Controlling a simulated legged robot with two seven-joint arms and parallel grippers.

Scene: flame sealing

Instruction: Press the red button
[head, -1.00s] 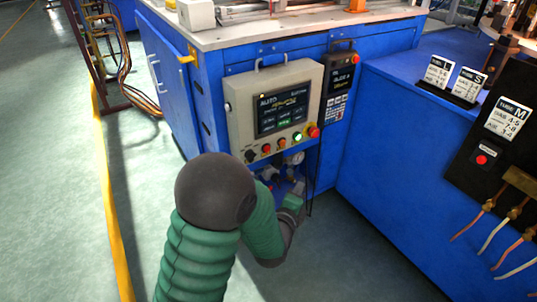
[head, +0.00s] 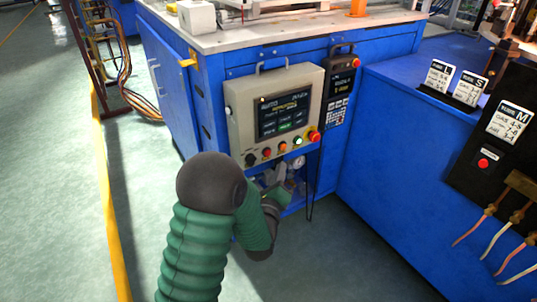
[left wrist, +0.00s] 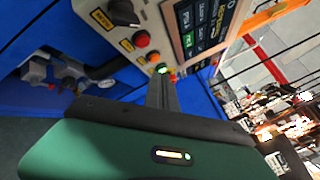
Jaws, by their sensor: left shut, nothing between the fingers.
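The grey control panel (head: 237,110) on the blue machine has a row of controls along its lower edge. A red button (head: 266,153) is next to the black knob (head: 250,159); it also shows in the left wrist view (left wrist: 141,39). A larger red mushroom button (head: 314,136) is at the row's right end. Another red button (head: 483,163) is on the black panel at right. My left gripper (head: 286,187) is shut and empty, below the control row. In the left wrist view its fingers (left wrist: 162,82) point toward the lit green button (left wrist: 162,69); contact cannot be told.
An orange button (head: 282,147) and a lit green button (head: 297,141) sit between the control panel's red ones. A handheld pendant (head: 337,85) hangs to the right. Pipes and a gauge (head: 298,162) are below the panel. Open floor lies at left.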

